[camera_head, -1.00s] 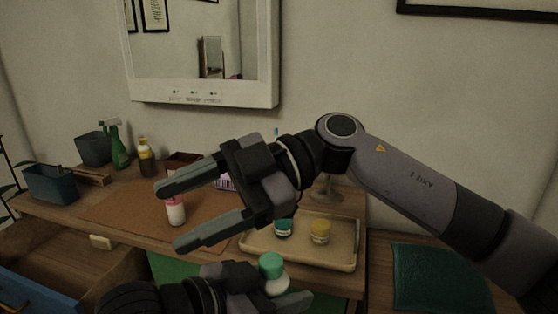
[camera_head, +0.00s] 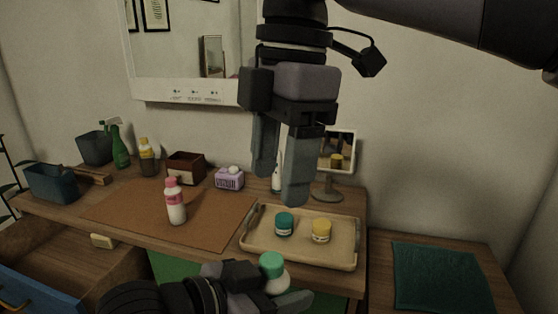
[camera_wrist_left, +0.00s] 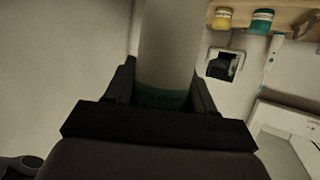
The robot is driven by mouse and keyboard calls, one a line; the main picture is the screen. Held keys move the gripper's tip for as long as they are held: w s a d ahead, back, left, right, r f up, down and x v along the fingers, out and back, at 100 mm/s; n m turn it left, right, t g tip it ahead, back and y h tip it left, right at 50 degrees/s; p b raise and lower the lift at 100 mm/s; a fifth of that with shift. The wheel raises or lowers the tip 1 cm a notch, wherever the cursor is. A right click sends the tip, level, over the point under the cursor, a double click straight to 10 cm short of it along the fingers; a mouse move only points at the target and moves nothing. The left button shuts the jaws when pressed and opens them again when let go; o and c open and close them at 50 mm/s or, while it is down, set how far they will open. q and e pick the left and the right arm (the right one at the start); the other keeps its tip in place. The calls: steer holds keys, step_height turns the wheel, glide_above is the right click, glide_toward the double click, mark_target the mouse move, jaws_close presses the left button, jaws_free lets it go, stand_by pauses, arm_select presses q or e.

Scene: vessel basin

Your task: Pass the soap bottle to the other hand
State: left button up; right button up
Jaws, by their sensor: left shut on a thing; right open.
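The soap bottle with a green cap and pale body (camera_head: 272,275) is at the bottom middle of the head view. My left gripper (camera_head: 283,295) is shut around it in front of the desk's edge. In the left wrist view the pale bottle (camera_wrist_left: 168,50) with a green band sits between the left fingers; part of it is hidden behind the gripper. My right gripper (camera_head: 280,184) is open and empty. It hangs with its fingers pointing down, above the soap bottle in the picture and apart from it.
A tray (camera_head: 256,250) holds a teal jar (camera_head: 284,224) and a yellow jar (camera_head: 321,231). A pink-capped bottle (camera_head: 175,205) stands on the brown mat (camera_head: 120,212). A small mirror (camera_head: 340,150) stands behind the tray. An open drawer (camera_head: 60,255) is at left.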

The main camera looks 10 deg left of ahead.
mark_target(269, 257)
steer(key=f, duration=0.7)
steer(key=s+a+f, duration=0.1)
steer(key=f, duration=0.3)
steer(key=shift+f, duration=0.35)
steer(key=shift+c, duration=0.3)
jaws_close()
arm_select(q)
steer(key=o, duration=1.3)
steer(key=shift+c, duration=0.2)
